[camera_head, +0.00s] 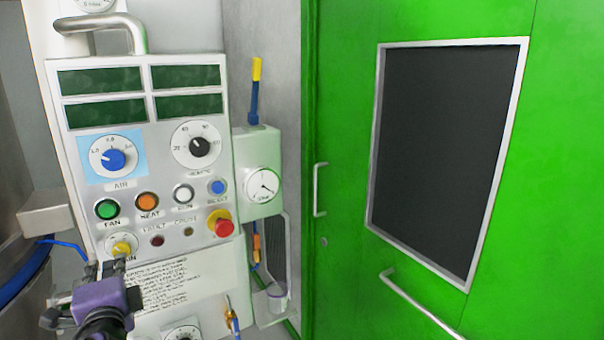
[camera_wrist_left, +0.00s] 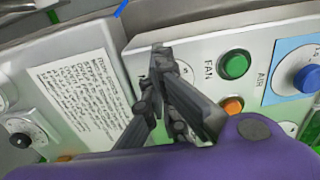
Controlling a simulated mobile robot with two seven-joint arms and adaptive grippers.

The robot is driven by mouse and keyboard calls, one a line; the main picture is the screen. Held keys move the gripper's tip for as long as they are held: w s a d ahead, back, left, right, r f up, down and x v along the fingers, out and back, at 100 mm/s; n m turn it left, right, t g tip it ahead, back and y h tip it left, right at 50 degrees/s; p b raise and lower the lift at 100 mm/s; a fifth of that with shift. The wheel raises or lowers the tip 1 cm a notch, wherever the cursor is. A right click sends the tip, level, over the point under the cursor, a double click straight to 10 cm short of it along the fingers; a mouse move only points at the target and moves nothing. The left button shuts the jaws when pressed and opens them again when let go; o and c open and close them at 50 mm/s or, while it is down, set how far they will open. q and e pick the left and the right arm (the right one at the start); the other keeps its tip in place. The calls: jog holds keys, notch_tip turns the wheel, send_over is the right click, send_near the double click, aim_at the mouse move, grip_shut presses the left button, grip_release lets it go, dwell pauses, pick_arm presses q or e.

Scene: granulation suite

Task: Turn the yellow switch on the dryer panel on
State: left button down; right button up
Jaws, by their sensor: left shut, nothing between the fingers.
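The dryer panel (camera_head: 80,215) is a light grey box at the left of the head view. Its yellow switch (camera_head: 121,248) is a knob on a round white plate near the lower left, below the green FAN button. My left gripper (camera_head: 105,268), with a purple body, is just below and left of the yellow switch. In the left wrist view the shut, empty gripper (camera_wrist_left: 159,52) points at the panel (camera_wrist_left: 200,35). Its fingers cover most of the switch's white plate, and the yellow knob is hidden there. I cannot tell whether the fingertips touch the switch. My right gripper is not in view.
Around the switch are the green FAN button (camera_head: 107,209), orange HEAT button (camera_head: 147,202), blue AIR dial (camera_head: 113,158) and red stop button (camera_head: 221,223). A gauge box (camera_head: 262,185) hangs to the right. A green door (camera_head: 345,120) fills the right side.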

pick_arm(q)
jog(key=shift+a, duration=0.15)
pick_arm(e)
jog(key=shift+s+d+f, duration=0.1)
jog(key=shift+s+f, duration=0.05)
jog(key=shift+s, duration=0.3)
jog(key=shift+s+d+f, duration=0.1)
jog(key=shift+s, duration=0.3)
pick_arm(q)
jog(key=shift+w, duration=0.1)
jog(key=shift+d, duration=0.2)
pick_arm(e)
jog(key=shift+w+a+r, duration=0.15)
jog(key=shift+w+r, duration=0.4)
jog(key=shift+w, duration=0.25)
pick_arm(q)
jog(key=shift+r+p, duration=0.25)
jog(key=shift+p, duration=0.1)
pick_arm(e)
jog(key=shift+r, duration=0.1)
